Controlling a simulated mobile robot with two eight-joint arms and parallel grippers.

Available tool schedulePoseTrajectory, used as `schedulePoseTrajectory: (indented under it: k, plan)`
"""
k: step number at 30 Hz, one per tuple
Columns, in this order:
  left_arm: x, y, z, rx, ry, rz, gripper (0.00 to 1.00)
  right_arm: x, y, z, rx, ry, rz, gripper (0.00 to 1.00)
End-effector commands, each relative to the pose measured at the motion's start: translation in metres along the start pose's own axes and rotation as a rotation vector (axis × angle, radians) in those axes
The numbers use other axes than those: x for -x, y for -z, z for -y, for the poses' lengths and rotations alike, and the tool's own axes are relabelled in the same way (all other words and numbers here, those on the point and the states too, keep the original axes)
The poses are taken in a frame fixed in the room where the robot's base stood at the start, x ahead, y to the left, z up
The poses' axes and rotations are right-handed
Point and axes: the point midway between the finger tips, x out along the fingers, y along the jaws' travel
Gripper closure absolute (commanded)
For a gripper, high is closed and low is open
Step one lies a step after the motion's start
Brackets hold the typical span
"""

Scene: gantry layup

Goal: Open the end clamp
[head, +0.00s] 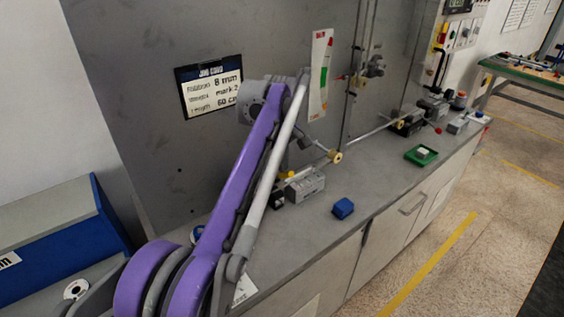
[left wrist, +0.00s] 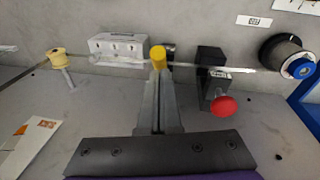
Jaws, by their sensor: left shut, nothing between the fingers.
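A black clamp block (left wrist: 208,70) with a red ball knob (left wrist: 224,106) stands on the bench in the left wrist view, with a thin rod running at its top. In the head view a dark block (head: 278,199) shows at the same place, partly behind my purple arm. My left gripper (left wrist: 158,58), yellow at its tip, is shut and empty beside the clamp, on the side away from the spool. In the head view its yellow tip (head: 285,175) shows just past the arm. Whether the clamp is open or closed I cannot tell. My right gripper is not in view.
A grey box (head: 306,187) stands beside the clamp, then a yellow roller (head: 335,157) on the rod. A dark spool (left wrist: 285,53) is beyond the clamp. Another black unit (head: 408,122) stands farther along.

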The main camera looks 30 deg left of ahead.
Motion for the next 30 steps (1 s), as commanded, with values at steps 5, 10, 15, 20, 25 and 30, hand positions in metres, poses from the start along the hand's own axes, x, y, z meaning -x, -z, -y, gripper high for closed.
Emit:
schedulePoseTrajectory:
  k: [5,10,15,20,25,30]
  plan:
    - [-0.011,-0.015,0.003,-0.018,-0.013,-0.087,1.0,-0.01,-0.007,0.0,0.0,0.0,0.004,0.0]
    - [-0.025,-0.031,0.007,-0.037,-0.032,-0.216,1.0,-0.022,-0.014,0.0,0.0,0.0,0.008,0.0]
    - [-0.041,-0.046,0.011,-0.058,-0.052,-0.357,1.0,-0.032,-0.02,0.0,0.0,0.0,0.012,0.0]
    - [-0.056,-0.056,0.015,-0.073,-0.069,-0.479,1.0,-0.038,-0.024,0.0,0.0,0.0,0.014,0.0]
    - [-0.069,-0.063,0.018,-0.086,-0.084,-0.583,1.0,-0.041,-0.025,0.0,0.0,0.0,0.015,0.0]
    - [-0.077,-0.065,0.02,-0.082,-0.083,-0.584,1.0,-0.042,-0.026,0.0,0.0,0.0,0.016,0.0]
